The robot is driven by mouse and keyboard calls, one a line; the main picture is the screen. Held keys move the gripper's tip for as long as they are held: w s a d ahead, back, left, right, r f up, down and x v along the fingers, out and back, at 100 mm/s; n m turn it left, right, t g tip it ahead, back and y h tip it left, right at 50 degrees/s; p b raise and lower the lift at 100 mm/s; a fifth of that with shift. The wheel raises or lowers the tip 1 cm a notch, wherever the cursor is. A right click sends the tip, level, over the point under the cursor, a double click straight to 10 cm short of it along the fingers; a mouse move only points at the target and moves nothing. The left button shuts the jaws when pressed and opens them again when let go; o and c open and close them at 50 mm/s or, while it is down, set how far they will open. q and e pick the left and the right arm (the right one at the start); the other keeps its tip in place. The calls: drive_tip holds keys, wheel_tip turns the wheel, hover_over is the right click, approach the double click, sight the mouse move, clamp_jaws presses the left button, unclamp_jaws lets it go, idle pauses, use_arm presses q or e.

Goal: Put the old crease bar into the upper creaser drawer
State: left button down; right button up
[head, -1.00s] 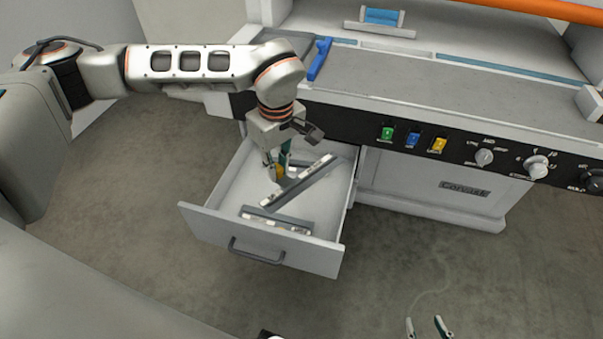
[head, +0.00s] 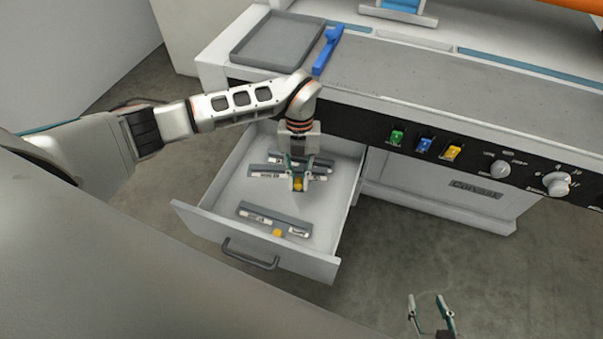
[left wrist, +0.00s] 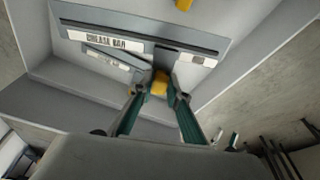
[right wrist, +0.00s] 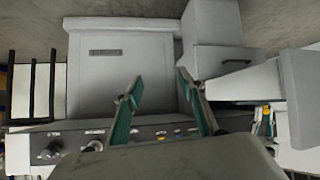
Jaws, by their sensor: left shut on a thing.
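The open drawer (head: 205,228) is pulled out below the creaser's control panel. My left gripper (head: 298,186) is inside its outline, shut on the yellow knob (left wrist: 160,84) of a grey crease bar (head: 266,171) with white labels. In the left wrist view, a long bar labelled "CREASE BAR" (left wrist: 140,34) lies across the top. I cannot tell whether the held bar touches the drawer floor. Another bar (head: 273,221) with a yellow knob lies near the drawer front. A further bar shows behind the gripper, partly hidden. My right gripper (head: 432,312) is open and empty; its fingers show in its wrist view (right wrist: 158,92).
The creaser's bed (head: 440,85) and black control panel with switches and knobs stand behind the drawer.

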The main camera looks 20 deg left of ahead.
use_arm(q)
drive_tip(key=shift+f+n, duration=0.45)
drive_tip(key=shift+n, duration=0.05)
drive_tip(key=shift+f+b, duration=0.5)
drive_tip(key=shift+f, duration=0.1)
drive_tip(key=b+x, duration=0.2)
drive_tip(key=x, duration=0.1)
drive_tip(key=shift+w+a+f+b, duration=0.1)
drive_tip(key=shift+w+f+b, duration=0.1)
drive_tip(key=shift+f+b, duration=0.25)
drive_tip(key=shift+f, duration=0.35)
drive_tip(key=shift+w+f+b, duration=0.1)
drive_tip(key=shift+f+b, duration=0.4)
drive_tip(key=shift+b, duration=0.1)
use_arm(e)
drive_tip(key=f, duration=0.2)
drive_tip(key=d+f, duration=0.1)
drive_tip(key=shift+w+d+f, duration=0.1)
drive_tip(key=shift+w+f, duration=0.25)
drive_tip(key=shift+w, duration=0.05)
drive_tip(key=shift+r, duration=0.2)
use_arm(q)
drive_tip(key=shift+f, duration=0.3)
use_arm(e)
drive_tip(key=shift+s+f, duration=0.2)
drive_tip(key=shift+f, duration=0.25)
use_arm(q)
drive_tip(key=shift+f, duration=0.3)
use_arm(e)
drive_tip(key=shift+s+f, duration=0.1)
